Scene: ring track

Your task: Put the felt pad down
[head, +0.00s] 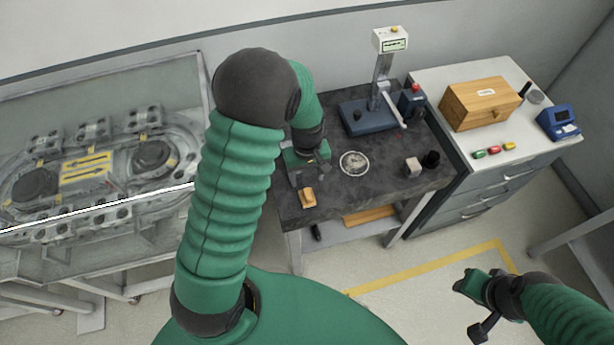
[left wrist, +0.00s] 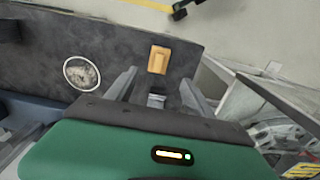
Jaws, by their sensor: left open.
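A small tan-orange block (head: 308,197), which I take to be the felt pad, lies on the dark worktop (head: 400,180) close to its front edge. It also shows in the left wrist view (left wrist: 158,60), just beyond the fingertips and between their lines. My left gripper (head: 304,182) is over the bench just behind the pad; in the left wrist view (left wrist: 158,88) its two fingers are spread and apart from the pad. My right gripper (head: 470,284) is at the lower right, above the floor and away from the bench; its fingers cannot be made out.
A round dish (head: 354,162) lies right of my left gripper. A blue-based press stand (head: 366,115) is behind it. A pale block (head: 413,167) and a black cup (head: 431,160) stand farther right. A white cabinet holds a wooden box (head: 482,103). The ring track (head: 90,175) is left.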

